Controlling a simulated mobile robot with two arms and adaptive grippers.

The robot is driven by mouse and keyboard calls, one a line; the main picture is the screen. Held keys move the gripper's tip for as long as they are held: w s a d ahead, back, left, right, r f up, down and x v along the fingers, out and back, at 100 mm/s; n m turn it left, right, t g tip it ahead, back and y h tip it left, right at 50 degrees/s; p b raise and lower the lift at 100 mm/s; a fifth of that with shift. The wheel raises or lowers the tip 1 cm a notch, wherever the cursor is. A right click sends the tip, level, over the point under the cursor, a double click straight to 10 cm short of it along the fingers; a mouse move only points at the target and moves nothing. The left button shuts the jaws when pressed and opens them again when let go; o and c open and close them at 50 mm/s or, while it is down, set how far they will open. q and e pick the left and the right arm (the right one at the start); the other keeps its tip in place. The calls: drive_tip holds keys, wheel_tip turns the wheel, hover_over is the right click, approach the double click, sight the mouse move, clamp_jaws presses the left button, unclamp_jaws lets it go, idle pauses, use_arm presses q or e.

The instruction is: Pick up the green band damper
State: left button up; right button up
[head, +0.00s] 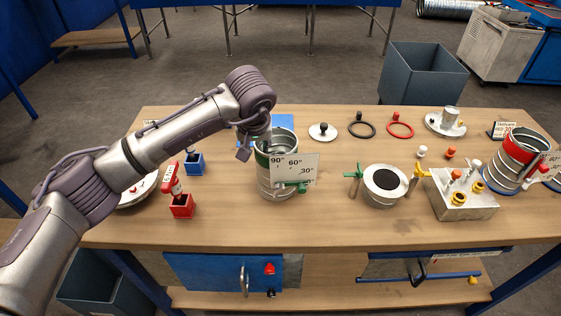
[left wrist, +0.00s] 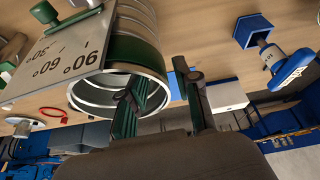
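The green band damper (head: 262,160) is a silver spiral duct piece with a green band, standing upright on the wooden workbench. A white plate (head: 294,168) marked 90, 60 and 30 is on its front, with a green handle (head: 292,187) below. My left gripper (head: 254,143) is at the damper's upper rim. In the left wrist view the fingers (left wrist: 162,75) are apart. One finger overlaps the open mouth of the damper (left wrist: 140,52) and the other is outside its wall. I cannot tell whether either touches it. My right gripper is not in view.
A red band damper (head: 520,147) stands at the right end. A metal block with fittings (head: 463,193) and a round black-centred collar (head: 385,184) are right of centre. A red holder (head: 182,206) and a blue holder (head: 194,162) are on the left. Bare wood lies along the front.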

use_arm(q)
drive_tip(key=shift+x, duration=1.25)
clamp_jaws()
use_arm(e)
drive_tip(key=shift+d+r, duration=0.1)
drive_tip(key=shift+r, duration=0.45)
use_arm(q)
drive_tip(key=shift+w+r, duration=0.15)
